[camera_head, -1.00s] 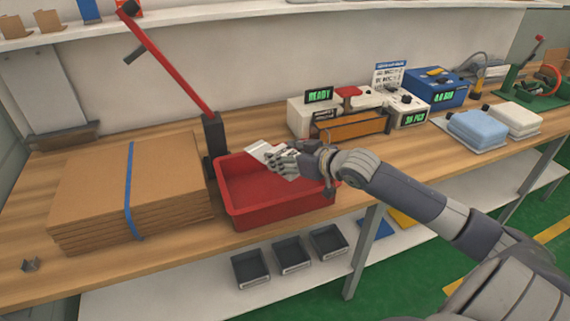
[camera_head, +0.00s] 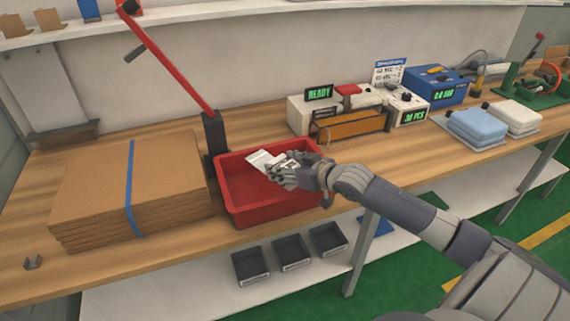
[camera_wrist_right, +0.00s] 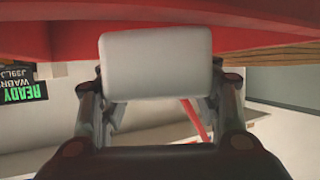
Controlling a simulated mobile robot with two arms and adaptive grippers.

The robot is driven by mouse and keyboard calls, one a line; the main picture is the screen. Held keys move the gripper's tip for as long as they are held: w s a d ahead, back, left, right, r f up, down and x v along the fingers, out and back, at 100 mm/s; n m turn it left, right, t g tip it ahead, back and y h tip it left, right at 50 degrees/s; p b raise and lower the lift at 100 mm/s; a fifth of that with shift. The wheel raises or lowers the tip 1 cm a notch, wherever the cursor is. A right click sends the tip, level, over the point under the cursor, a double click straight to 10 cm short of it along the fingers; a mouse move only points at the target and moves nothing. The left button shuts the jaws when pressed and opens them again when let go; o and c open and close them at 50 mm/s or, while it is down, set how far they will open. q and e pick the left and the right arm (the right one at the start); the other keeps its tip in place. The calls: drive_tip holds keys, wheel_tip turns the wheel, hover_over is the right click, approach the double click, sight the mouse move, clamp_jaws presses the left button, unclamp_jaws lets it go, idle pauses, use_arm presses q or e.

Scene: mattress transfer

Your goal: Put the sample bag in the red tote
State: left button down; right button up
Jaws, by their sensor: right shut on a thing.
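The sample bag (camera_head: 261,159) is a small pale white packet. My right gripper (camera_head: 281,170) is shut on it and holds it over the inside of the red tote (camera_head: 240,211), near the tote's right half. In the right wrist view the bag (camera_wrist_right: 156,66) fills the space between the two fingers of the right gripper (camera_wrist_right: 157,92), with the red of the tote (camera_wrist_right: 270,38) behind it. The tote sits on the wooden bench, and its floor looks empty where it shows. My left gripper is not in view.
A strapped cardboard stack (camera_head: 90,195) stands left of the tote. A red lever on a dark post (camera_head: 214,135) rises behind its left corner. A white sealing machine (camera_head: 348,112) is behind right, with a blue device (camera_head: 436,88) and folded packs (camera_head: 476,126) farther right.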

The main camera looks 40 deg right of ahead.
drive_tip(key=o, duration=1.1)
drive_tip(key=shift+f, duration=0.1)
drive_tip(key=shift+o, duration=0.2)
drive_tip(key=shift+r, duration=0.65)
drive_tip(key=shift+s, duration=0.35)
drive_tip(key=v, duration=1.1)
drive_tip(key=shift+r+p, duration=0.25)
drive_tip(key=shift+p, duration=0.1)
drive_tip(key=shift+s, duration=0.1)
